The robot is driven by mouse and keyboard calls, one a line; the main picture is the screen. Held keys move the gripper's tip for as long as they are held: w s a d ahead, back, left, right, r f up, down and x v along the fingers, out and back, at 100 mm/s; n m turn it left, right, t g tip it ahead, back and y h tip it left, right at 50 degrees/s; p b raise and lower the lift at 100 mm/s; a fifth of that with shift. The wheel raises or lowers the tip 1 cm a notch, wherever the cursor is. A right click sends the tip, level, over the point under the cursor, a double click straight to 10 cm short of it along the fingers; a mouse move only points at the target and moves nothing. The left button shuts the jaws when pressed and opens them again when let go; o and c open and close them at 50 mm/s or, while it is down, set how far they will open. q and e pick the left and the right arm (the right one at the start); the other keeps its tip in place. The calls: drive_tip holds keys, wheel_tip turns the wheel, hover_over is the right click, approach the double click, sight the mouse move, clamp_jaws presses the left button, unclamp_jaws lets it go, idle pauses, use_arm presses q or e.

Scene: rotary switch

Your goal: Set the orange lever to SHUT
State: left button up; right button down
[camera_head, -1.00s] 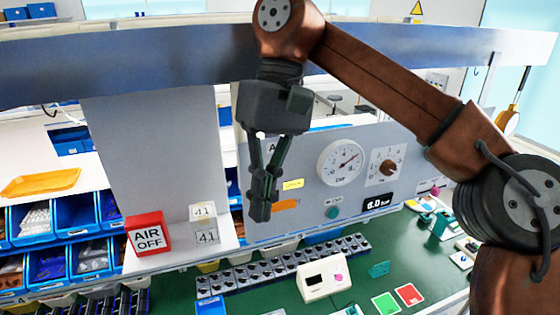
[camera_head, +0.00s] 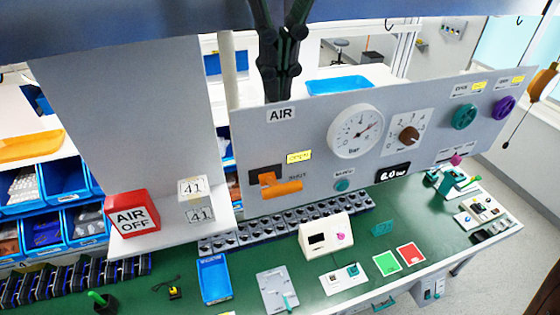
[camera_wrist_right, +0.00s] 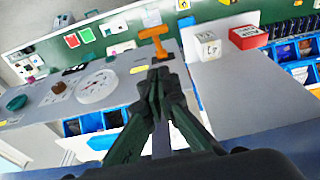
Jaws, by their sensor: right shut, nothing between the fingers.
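The orange lever (camera_head: 282,188) is on the lower left of the grey panel (camera_head: 330,185). Its bar lies roughly level, beside a small label (camera_head: 297,177) that seems to read SHUT. A yellow label (camera_head: 299,156) is above it, too small to read surely. My right gripper (camera_head: 273,98) is shut and empty, pointing down by the panel's top edge, above and apart from the lever. In the right wrist view the lever (camera_wrist_right: 153,34) shows just beyond the shut fingertips (camera_wrist_right: 158,70). My left gripper is not in view.
The panel also carries a gauge (camera_head: 356,130), a brown knob (camera_head: 408,135) and green (camera_head: 465,117) and purple (camera_head: 503,107) handwheels. A red AIR OFF block (camera_head: 132,213) and a 41 cube (camera_head: 196,200) stand on a shelf to the left.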

drive_tip(key=f, duration=0.3)
drive_tip(key=w+f, duration=0.1)
drive_tip(key=f, duration=0.2)
drive_tip(key=w+f, duration=0.1)
drive_tip(key=f, duration=0.3)
drive_tip(key=shift+w+a, duration=0.2)
drive_tip(key=shift+a, duration=0.05)
drive_tip(key=shift+s+d+f, duration=0.1)
drive_tip(key=shift+s+f, duration=0.15)
drive_tip(key=shift+f, duration=0.25)
drive_tip(key=shift+s+d+f, duration=0.1)
drive_tip(key=shift+s+f, duration=0.1)
drive_tip(key=shift+f, duration=0.25)
drive_tip(key=shift+s+d+f, duration=0.15)
drive_tip(key=shift+s+f, duration=0.45)
drive_tip(key=shift+s, duration=0.05)
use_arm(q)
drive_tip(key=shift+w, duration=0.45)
use_arm(e)
drive_tip(key=shift+w, duration=0.1)
